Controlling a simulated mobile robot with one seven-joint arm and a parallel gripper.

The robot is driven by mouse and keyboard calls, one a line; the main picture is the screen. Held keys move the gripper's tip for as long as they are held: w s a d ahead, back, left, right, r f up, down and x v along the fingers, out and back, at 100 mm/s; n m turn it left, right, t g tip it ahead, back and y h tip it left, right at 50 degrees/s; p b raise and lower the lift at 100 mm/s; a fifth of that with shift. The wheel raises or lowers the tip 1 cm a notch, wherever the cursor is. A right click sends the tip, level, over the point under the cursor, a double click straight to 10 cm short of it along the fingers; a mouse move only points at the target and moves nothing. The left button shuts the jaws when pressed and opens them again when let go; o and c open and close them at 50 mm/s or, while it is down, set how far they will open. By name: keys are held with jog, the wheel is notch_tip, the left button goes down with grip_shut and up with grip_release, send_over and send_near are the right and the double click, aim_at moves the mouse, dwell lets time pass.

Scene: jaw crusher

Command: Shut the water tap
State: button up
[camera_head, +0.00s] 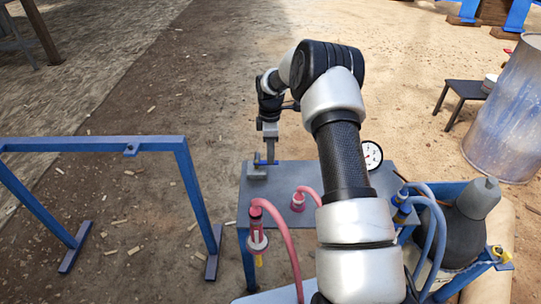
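My arm reaches over a grey table (228,225) with blue legs. My gripper (269,146) points down near the table's far left corner. Its fingers are small and partly merge with what is below, so I cannot tell whether they are open or touching. Just below it is a small grey metal fitting (257,173) with a blue piece (262,161) like a lever, possibly the water tap. The blue piece seems to lie roughly level across the fitting. My forearm hides part of the table to the right.
A pink hose (285,240) runs from a fitting at the table's front edge. A round gauge (371,155) stands at the right. Blue hoses (438,235) and a dark vessel (463,228) are farther right. A blue frame (90,145) stands left, with open ground between.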

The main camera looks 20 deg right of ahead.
notch_tip(320, 180, up, 15)
jog(key=p, duration=0.2)
jog(key=s+a+r+m+t+h, duration=0.15)
jog(key=s+r+m, duration=0.25)
jog(key=s+r, duration=0.55)
jog(key=s+a+r+m+t+y, duration=0.1)
jog(key=s+a+r+m, duration=0.2)
jog(key=s+r, duration=0.65)
jog(key=s+a+m+t, duration=0.1)
jog(key=s+m+t, duration=0.2)
jog(key=s+m, duration=1)
jog(key=s+r+n+p, duration=0.2)
jog(key=r+p, duration=0.7)
jog(key=s+r+n+p, duration=0.2)
jog(key=s+r+p, duration=0.1)
jog(key=r+p, duration=0.6)
jog(key=shift+a+r+n+p, duration=0.15)
jog(key=shift+r+n+p, duration=0.15)
jog(key=shift+n, duration=0.1)
